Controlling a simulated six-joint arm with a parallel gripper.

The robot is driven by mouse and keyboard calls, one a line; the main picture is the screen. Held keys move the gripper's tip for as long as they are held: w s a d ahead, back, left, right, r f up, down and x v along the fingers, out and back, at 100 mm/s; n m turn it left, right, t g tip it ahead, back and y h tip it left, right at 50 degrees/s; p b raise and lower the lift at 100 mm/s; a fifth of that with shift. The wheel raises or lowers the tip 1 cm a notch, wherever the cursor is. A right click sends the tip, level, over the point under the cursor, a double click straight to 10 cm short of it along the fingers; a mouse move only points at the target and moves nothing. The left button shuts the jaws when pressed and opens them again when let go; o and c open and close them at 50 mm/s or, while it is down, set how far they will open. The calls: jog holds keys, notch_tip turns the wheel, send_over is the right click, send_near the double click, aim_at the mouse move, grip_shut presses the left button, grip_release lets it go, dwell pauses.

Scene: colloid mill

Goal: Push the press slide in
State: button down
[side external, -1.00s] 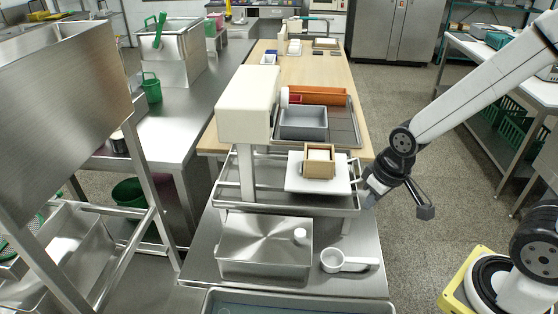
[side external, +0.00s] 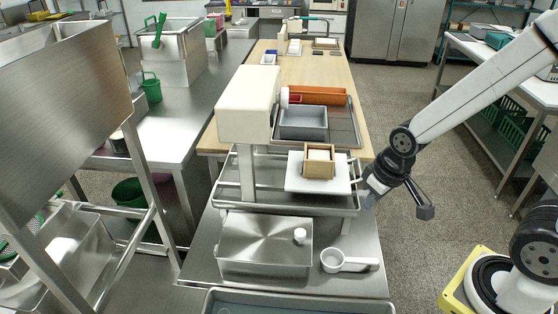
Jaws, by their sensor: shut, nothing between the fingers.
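The press slide (side external: 298,183) is a white plate with a handle (side external: 356,175) at its right edge. A wooden box mould (side external: 320,161) with a white block in it sits on the slide. The cream press head (side external: 248,103) stands on a post to the left, and the slide lies to the right of that post, above a metal tray. My gripper (side external: 368,194) is shut and empty at the right end of the slide, by the handle. I cannot tell whether it touches the handle.
A lidded steel box (side external: 264,246) and a white scoop (side external: 348,262) stand on the steel table in front. A grey bin (side external: 303,123) and an orange tray (side external: 318,95) are on the rack behind. The floor to the right of the slide is clear.

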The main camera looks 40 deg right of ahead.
jog(key=c, duration=1)
grip_release()
jog(key=shift+o, duration=0.2)
jog(key=shift+w+v, duration=0.55)
jog(key=shift+v, duration=1.95)
jog(key=w+d+m+y, duration=0.75)
jog(key=w+d, duration=0.35)
jog(key=d, duration=0.2)
jog(key=w+d+m+t+y, duration=0.3)
jog(key=d+t, duration=0.6)
jog(key=d, duration=0.8)
notch_tip(320, 180, down, 19)
jog(key=n, duration=0.1)
jog(key=shift+s+a+g, duration=0.2)
jog(key=shift+g, duration=0.1)
